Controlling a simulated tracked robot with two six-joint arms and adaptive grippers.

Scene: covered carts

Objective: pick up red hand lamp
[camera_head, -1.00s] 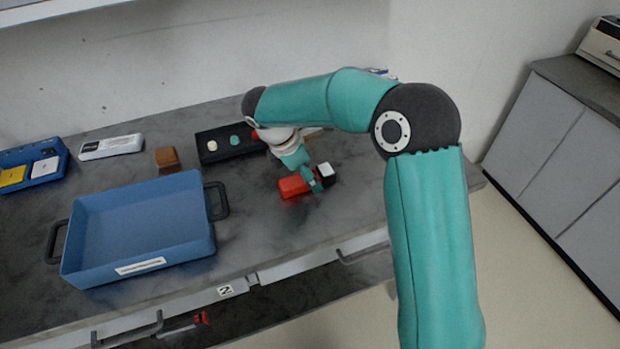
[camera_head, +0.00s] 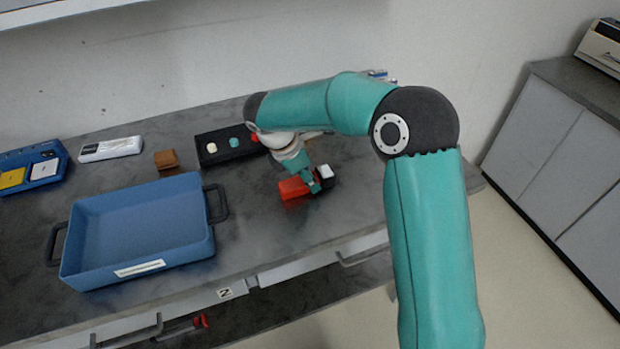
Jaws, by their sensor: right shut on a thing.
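The red hand lamp (camera_head: 292,188) lies on the dark grey worktop, right of the blue tray. Its red body is at the left, and a black end with a white face shows at the right. My right gripper (camera_head: 312,184) comes down over the lamp from behind and is shut on its middle, hiding part of it. I cannot tell whether the lamp is clear of the worktop. My left gripper is not in view.
A blue tray (camera_head: 190,249) with dark side handles stands left of the lamp. Behind it are a brown block (camera_head: 166,160), a black holder (camera_head: 213,158) with small round pieces, a white device (camera_head: 110,149) and a blue case (camera_head: 50,178). The worktop's front edge is close by.

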